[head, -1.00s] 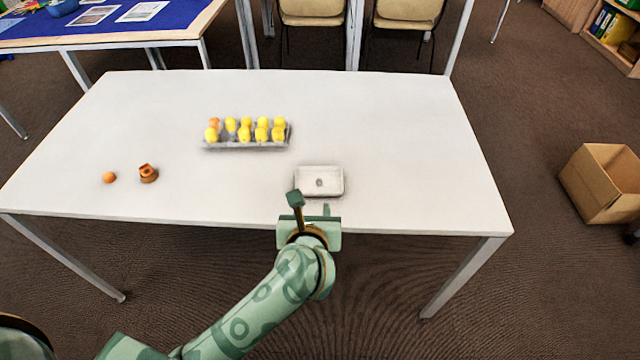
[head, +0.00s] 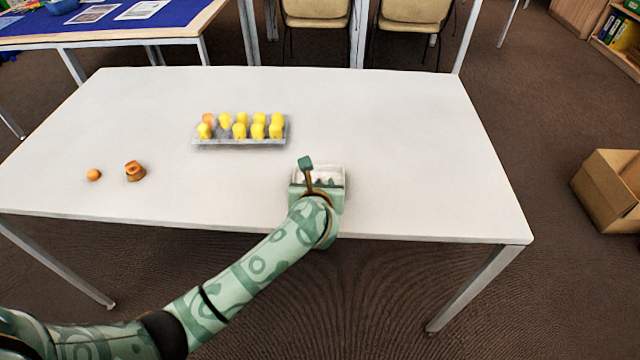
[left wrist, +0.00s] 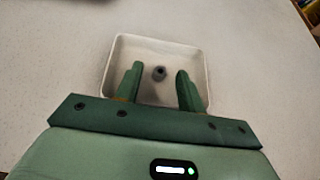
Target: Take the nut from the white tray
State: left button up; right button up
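The white tray (head: 338,172) stands near the front edge of the table, partly hidden by my left gripper in the head view. The tray (left wrist: 118,62) shows whole at its far side in the left wrist view. The small dark grey nut (left wrist: 158,73) lies on the tray floor, between and a little beyond my fingertips in the picture. My left gripper (left wrist: 159,74) is open over the tray, a finger on each side of the nut, with nothing held. In the head view the left gripper (head: 318,170) covers the nut. My right gripper is in neither view.
A grey carton (head: 240,144) with several yellow pieces and an orange one stands left of the tray. An orange ball (head: 94,175) and a brown-orange piece (head: 135,171) lie at the table's left. A cardboard box (head: 608,190) is on the floor at right.

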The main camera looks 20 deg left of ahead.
pick_arm(q)
jog(key=shift+s+r, duration=0.1)
grip_shut()
